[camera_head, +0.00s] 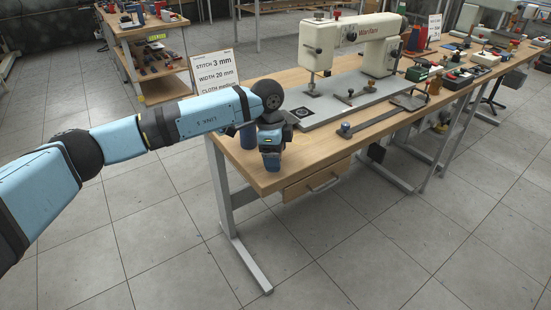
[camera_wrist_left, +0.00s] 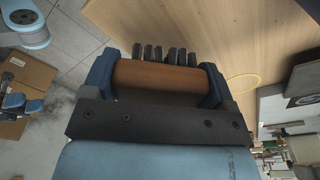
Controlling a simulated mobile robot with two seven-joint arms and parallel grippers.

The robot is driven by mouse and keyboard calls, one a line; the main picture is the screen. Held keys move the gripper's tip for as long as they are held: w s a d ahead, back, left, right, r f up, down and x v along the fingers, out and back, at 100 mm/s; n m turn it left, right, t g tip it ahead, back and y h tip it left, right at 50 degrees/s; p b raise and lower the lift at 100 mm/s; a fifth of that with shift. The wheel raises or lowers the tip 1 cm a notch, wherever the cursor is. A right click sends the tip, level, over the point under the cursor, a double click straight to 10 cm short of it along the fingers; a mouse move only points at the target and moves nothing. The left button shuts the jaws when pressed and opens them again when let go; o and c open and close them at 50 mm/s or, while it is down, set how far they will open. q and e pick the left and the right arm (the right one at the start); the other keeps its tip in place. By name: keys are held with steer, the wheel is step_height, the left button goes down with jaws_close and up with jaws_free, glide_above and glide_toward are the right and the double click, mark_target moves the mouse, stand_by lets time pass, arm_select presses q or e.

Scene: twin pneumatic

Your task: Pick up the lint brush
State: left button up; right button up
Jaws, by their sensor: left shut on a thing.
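My left gripper (camera_head: 271,162) hangs over the near left corner of the workbench in the head view, pointing down. In the left wrist view my left gripper (camera_wrist_left: 160,66) has its two blue fingers on either end of a brown, rounded wooden piece, which I take to be the lint brush (camera_wrist_left: 157,78). Several dark upright blocks show just beyond the brown piece; I cannot tell if they belong to it. In the head view the brush is hidden by the gripper. I cannot tell whether it touches the bench top.
The wooden workbench (camera_head: 262,178) carries a cream sewing machine (camera_head: 352,32) on a grey bed plate. Several tools lie farther right.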

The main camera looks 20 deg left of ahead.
arm_select(q)
step_height(320, 180, up, 5)
steer(key=shift+r+p, duration=0.2)
steer(key=shift+p, duration=0.3)
step_height(320, 180, up, 12)
steer(key=p, duration=0.2)
steer(key=shift+r, duration=0.25)
arm_select(e)
step_height(320, 180, down, 5)
steer(key=s+d+g+h, duration=0.1)
steer(key=s+d+g, duration=0.1)
steer(key=shift+d+f+g+h, duration=0.15)
steer(key=shift+d+g+h, duration=0.25)
steer(key=shift+s, duration=0.1)
